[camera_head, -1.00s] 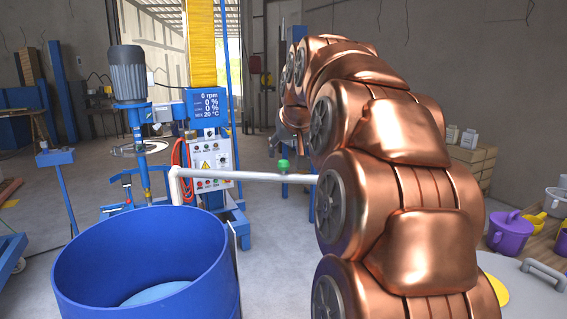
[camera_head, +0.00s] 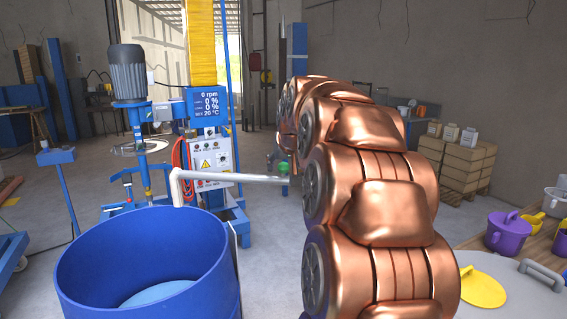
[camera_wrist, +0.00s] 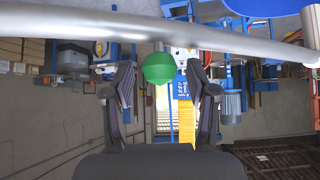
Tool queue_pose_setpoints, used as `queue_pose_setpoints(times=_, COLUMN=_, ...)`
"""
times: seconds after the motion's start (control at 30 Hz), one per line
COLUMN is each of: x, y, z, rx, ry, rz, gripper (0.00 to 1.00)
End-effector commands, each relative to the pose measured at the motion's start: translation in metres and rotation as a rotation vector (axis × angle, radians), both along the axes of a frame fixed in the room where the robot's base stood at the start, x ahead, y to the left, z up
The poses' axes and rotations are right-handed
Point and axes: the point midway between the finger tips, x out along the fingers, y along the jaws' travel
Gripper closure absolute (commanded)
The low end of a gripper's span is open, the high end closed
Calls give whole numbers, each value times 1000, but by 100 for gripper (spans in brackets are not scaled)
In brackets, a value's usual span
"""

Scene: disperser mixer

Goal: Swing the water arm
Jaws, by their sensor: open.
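The water arm (camera_head: 225,177) is a pale grey pipe running across the head view, with its bent outlet end (camera_head: 177,190) pointing down over the far rim of the blue drum (camera_head: 185,225). A green knob (camera_head: 283,167) stands on the pipe near my copper arm. In the wrist view, the water arm (camera_wrist: 100,24) crosses the top, and the green knob (camera_wrist: 159,68) hangs from it. My gripper (camera_wrist: 160,75) is open, with one finger on each side of the knob in this view. Gaps show between knob and fingers. My arm hides the pipe's right end in the head view.
The blue mixer with its control panel (camera_head: 210,160) stands behind the drum. A round grey lid (camera_head: 520,290) and a table with a purple pot (camera_head: 508,235) are at the right. Cardboard boxes (camera_head: 458,165) stand farther back. Grey floor lies open around the mixer.

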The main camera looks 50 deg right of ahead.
Motion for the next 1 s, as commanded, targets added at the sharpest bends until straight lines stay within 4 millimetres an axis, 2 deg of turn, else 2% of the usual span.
queue_pose_setpoints(times=0.07, x=0, y=0, z=0, rx=0, ry=0, rz=0, gripper=44)
queue_pose_setpoints(times=0.6, x=0, y=0, z=0, rx=0, ry=0, rz=0, gripper=100)
queue_pose_setpoints(times=1.0, x=0, y=-1, z=0, rx=0, ry=0, rz=-3, gripper=100)
